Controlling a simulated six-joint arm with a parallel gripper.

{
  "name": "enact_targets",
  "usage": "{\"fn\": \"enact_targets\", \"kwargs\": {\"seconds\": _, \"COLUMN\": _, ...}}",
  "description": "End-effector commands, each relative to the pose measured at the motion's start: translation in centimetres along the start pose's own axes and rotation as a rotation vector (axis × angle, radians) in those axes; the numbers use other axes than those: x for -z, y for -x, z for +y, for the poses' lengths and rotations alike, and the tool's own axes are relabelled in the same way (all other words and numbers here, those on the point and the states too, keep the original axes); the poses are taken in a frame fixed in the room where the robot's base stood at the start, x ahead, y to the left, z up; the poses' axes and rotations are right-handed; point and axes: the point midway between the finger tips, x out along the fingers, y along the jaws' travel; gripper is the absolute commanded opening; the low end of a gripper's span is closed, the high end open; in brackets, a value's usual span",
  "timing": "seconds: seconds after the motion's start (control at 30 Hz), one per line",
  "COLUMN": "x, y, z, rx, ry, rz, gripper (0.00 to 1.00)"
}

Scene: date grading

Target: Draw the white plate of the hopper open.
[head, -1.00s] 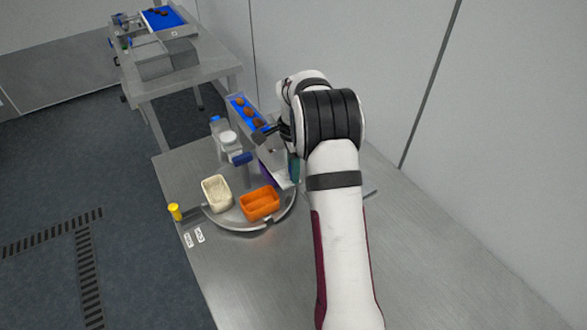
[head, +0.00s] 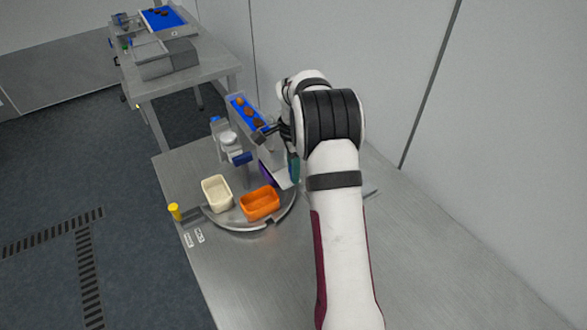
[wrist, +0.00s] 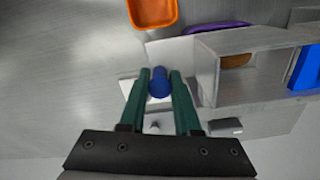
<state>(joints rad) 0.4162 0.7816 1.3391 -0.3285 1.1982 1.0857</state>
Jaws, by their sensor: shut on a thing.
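The hopper (wrist: 252,64) is a pale metal box with a brown date visible inside its open end in the wrist view. The white plate (wrist: 176,56) lies at that end, partly hidden behind my fingers. A blue knob (wrist: 159,82) stands by the plate; I cannot tell how it is joined to it. My gripper (wrist: 159,78) has teal fingers, shut on the blue knob from both sides.
An orange tray (head: 259,202) and a cream tray (head: 216,193) sit on a round metal plate left of my gripper. A yellow-capped item (head: 175,211) stands at the table's left edge. Dates lie on a blue chute (head: 240,103) behind. The near tabletop is clear.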

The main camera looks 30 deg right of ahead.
Motion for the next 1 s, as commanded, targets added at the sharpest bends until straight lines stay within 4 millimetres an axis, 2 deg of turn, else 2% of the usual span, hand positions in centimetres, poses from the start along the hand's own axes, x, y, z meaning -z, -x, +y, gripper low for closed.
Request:
{"fn": "enact_targets", "kwargs": {"seconds": 0.2, "x": 0.2, "y": 0.2, "z": 0.5, "rx": 0.004, "ry": 0.000, "rz": 0.001, "gripper": 0.00}}
{"fn": "enact_targets", "kwargs": {"seconds": 0.5, "x": 2.0, "y": 0.2, "z": 6.8, "rx": 0.002, "ry": -0.003, "rz": 0.001, "gripper": 0.00}}
{"fn": "enact_targets", "kwargs": {"seconds": 0.6, "x": 2.3, "y": 0.1, "z": 8.0, "rx": 0.002, "ry": -0.002, "rz": 0.002, "gripper": 0.00}}
{"fn": "enact_targets", "kwargs": {"seconds": 0.97, "x": 2.5, "y": 0.0, "z": 8.8, "rx": -0.005, "ry": -0.004, "rz": 0.002, "gripper": 0.00}}
{"fn": "enact_targets", "kwargs": {"seconds": 1.0, "x": 2.5, "y": 0.0, "z": 8.8, "rx": -0.006, "ry": -0.004, "rz": 0.002, "gripper": 0.37}}
